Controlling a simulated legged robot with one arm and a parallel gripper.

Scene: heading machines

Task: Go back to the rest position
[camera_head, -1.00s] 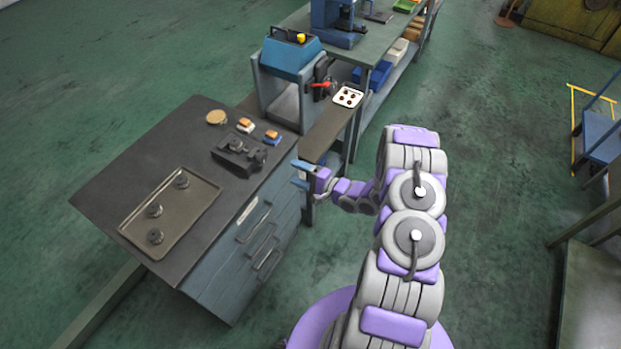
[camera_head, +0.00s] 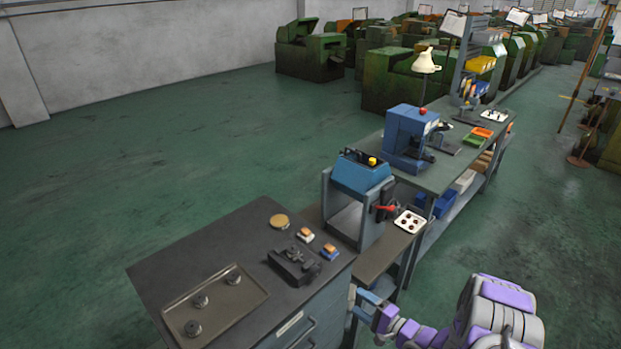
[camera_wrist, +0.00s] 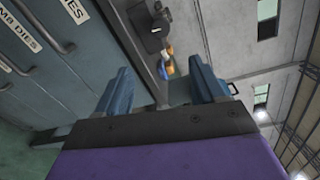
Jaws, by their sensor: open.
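My gripper (camera_head: 365,305) is at the bottom of the head view, close to the right front side of the dark-topped cabinet (camera_head: 190,262). Its two blue fingers are apart, and nothing shows between them. In the wrist view my gripper (camera_wrist: 162,92) also shows spread fingers. Beyond them are the cabinet's drawer front (camera_wrist: 70,75), with handles and labels, and a dark block with small orange and blue items at the edge of its top. My purple and grey arm reaches in from the lower right of the head view.
A tray (camera_head: 240,312) with three round metal parts lies on the cabinet. A dark fixture (camera_head: 293,265) and small orange-topped blocks sit near it. A blue machine (camera_head: 362,175), a white tray (camera_head: 410,222) and a long bench stand beyond. Green floor (camera_head: 170,165) is open at left.

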